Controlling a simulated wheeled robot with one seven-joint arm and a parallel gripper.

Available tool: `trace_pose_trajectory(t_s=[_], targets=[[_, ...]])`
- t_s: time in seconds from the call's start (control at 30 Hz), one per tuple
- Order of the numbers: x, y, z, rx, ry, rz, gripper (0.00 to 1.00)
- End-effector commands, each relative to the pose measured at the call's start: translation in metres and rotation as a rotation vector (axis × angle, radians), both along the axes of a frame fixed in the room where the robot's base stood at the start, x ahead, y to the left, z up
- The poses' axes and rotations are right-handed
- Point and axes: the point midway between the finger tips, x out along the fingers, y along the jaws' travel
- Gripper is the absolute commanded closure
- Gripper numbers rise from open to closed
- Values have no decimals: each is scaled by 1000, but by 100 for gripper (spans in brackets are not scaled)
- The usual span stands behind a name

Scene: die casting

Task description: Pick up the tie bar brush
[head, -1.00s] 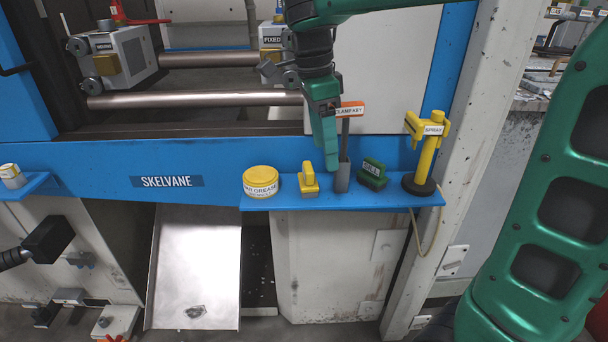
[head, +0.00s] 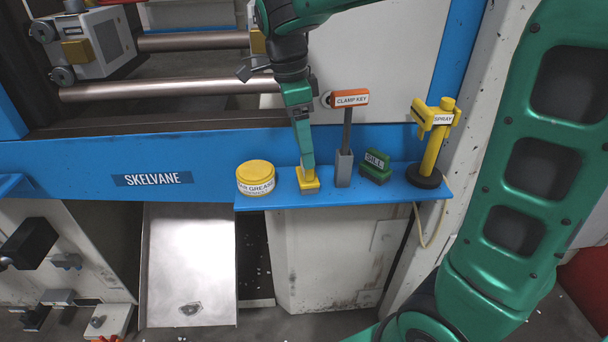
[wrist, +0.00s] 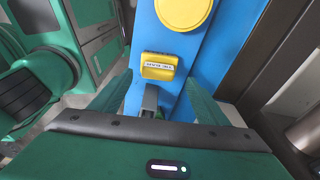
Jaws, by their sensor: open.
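The tie bar brush seems to be the small yellow-handled brush (head: 309,185) with a grey base, standing on the blue shelf between the grease tin and the clamp key. My gripper (head: 307,166) points down at it and covers part of its handle in the head view. In the wrist view the yellow handle (wrist: 159,66) shows a label too blurred to read and lies just past the fingertips, about centred between them. My gripper (wrist: 158,82) is open with nothing held. I cannot tell how much height separates the fingers from the handle.
The blue shelf (head: 280,202) also holds a yellow grease tin (head: 255,178) on the left. The clamp key (head: 348,120) stands in its grey holder close on the right, then a green SILL brush (head: 376,168) and a yellow spray (head: 434,150). Steel bars (head: 170,88) run behind.

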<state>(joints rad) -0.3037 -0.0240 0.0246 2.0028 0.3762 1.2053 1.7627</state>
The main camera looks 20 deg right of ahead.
Motion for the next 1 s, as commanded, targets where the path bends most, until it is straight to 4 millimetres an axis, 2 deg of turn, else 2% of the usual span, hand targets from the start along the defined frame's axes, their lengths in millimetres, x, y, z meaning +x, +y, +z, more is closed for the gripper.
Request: trace_pose_trajectory(t_s=[0.4, 0.7, 0.73, 0.77, 0.9, 0.93, 1.0], targets=[[-4, -9, -47, -2, 1, -2, 31], [-4, -9, -52, 0, 0, -2, 31], [-4, -9, -52, 0, 0, -2, 34], [-4, -9, -52, 0, 0, -2, 41], [-4, -9, -51, 0, 0, -1, 74], [-4, -9, -51, 0, 0, -1, 78], [-4, -9, -51, 0, -1, -1, 78]])
